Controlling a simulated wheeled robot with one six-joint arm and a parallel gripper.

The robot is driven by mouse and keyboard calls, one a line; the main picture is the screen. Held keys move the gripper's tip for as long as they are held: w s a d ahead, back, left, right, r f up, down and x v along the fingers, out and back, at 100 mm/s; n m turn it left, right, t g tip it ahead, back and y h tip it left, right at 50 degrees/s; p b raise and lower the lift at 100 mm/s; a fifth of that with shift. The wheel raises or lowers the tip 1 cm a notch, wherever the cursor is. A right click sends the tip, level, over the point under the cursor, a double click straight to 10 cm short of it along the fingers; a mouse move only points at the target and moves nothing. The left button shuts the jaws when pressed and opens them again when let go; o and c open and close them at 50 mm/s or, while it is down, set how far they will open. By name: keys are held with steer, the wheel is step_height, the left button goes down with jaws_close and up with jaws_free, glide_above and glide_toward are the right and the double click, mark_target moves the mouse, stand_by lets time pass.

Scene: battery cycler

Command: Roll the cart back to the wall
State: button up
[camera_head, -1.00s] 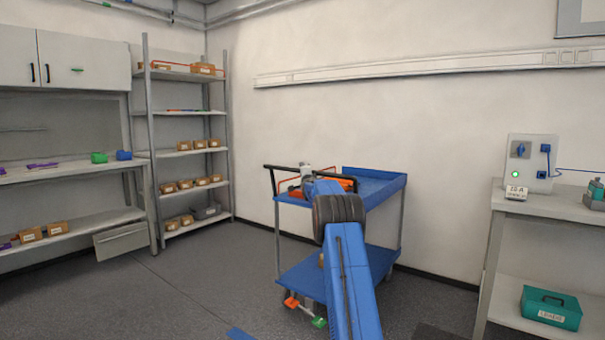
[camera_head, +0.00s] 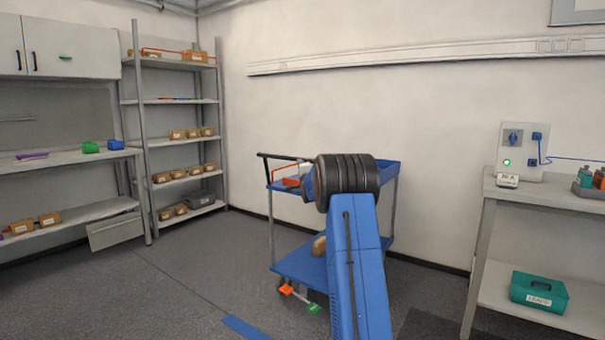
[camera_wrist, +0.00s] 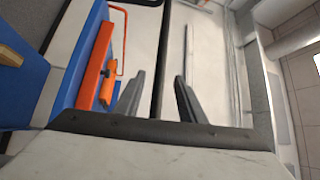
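The blue cart (camera_head: 300,265) stands beside the back wall, upright on its castors. Its black push handle (camera_head: 283,156) is at its left end. A red pedal (camera_head: 286,290) and a green pedal (camera_head: 313,307) show at its lower front left. My arm covers much of the cart and hides my gripper in the head view. In the wrist view my gripper (camera_wrist: 160,76) has its fingers apart. A dark bar (camera_wrist: 164,40), seemingly the handle, runs through the gap, clear of both fingers. I cannot tell how deep it sits between them.
Orange items lie on the cart's top, seen in the wrist view (camera_wrist: 96,65). A shelf rack (camera_head: 147,130) stands left in the corner, a workbench (camera_head: 560,200) at right with a teal box (camera_head: 539,291) below. Blue tape (camera_head: 245,327) marks the open floor.

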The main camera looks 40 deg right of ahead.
steer(key=shift+v, duration=2.1)
